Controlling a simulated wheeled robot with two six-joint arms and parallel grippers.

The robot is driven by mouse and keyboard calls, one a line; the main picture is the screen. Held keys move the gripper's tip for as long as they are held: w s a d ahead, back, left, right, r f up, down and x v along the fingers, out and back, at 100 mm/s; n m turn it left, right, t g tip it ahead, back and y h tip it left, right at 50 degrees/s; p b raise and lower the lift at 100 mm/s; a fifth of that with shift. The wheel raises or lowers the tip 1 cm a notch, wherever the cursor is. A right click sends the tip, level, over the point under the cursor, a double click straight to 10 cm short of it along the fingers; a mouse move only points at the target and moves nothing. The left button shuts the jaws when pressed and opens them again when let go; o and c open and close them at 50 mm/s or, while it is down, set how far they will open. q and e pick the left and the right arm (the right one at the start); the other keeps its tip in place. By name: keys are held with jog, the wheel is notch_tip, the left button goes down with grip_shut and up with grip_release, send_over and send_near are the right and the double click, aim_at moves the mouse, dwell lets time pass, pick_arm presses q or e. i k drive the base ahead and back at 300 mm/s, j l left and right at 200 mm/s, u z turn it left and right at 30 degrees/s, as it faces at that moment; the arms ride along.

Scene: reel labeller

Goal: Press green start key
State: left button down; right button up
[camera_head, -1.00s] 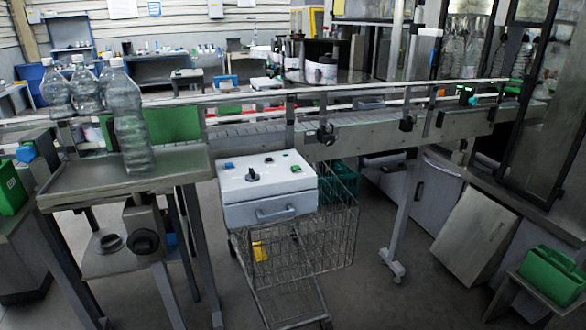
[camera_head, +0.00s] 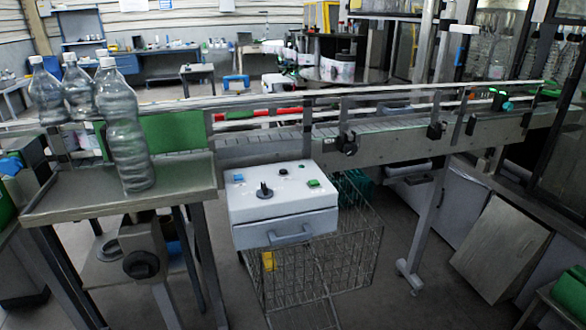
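A white control box (camera_head: 282,212) sits in front of the conveyor, at the middle of the head view, above a wire cart. A small green key (camera_head: 313,183) is on the right side of its sloped top. A black rotary knob (camera_head: 264,191) is left of the middle, a blue key (camera_head: 238,178) is at the left, and a small dark button (camera_head: 283,171) is near the back edge. A grey handle is on the box's front. Neither of my grippers shows in the head view.
A metal table (camera_head: 90,192) with several clear bottles stands at the left. The conveyor (camera_head: 390,140) runs behind the box. The wire cart (camera_head: 345,262) is under it. A conveyor leg (camera_head: 424,225) and a leaning panel (camera_head: 500,247) stand at the right, with open floor between.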

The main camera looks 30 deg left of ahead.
aim_at(313, 182)
jog(key=i+j+u, duration=0.2)
jog(key=i+j, duration=0.2)
jog(key=i, duration=0.15)
jog(key=i+j+u, duration=0.2)
jog(key=i, duration=0.3)
jog(key=j, duration=0.1)
